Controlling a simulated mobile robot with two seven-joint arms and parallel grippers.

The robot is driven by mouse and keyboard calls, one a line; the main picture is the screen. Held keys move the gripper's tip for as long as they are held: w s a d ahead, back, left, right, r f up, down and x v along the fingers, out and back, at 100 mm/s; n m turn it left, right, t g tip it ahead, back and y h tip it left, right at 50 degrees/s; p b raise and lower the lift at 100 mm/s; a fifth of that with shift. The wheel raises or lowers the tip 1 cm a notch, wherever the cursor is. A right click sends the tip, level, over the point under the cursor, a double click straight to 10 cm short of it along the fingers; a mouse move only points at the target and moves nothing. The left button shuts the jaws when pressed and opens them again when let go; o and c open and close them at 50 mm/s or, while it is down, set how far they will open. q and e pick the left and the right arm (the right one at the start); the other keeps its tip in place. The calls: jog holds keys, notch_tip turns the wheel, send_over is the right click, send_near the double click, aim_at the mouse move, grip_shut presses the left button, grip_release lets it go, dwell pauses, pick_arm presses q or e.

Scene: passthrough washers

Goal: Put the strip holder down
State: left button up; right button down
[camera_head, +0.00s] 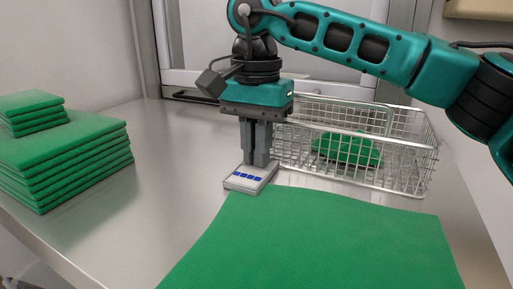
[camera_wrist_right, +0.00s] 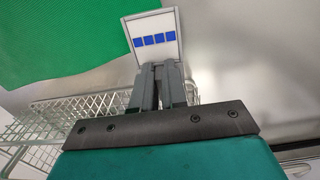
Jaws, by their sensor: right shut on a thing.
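The strip holder (camera_head: 249,178) is a small pale grey box with a row of several blue squares on its top. It is at the back left corner of the green mat, and it also shows in the right wrist view (camera_wrist_right: 153,36). My right gripper (camera_head: 255,161) points down and is shut on the holder's far edge. The holder looks level and at or very near the steel table; I cannot tell if it touches. My left gripper is not in view.
A green mat (camera_head: 320,240) covers the front middle of the steel table (camera_head: 120,235). A wire basket (camera_head: 400,183) with a green pad (camera_head: 347,149) stands behind it at right. Stacks of green pads (camera_head: 65,160) stand at left. The table between stacks and holder is clear.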

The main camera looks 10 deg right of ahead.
jog(key=shift+s+f, duration=0.15)
jog(key=shift+f, duration=0.45)
jog(key=c, duration=1.2)
grip_release()
jog(key=shift+f, duration=0.1)
jog(key=shift+o, duration=0.2)
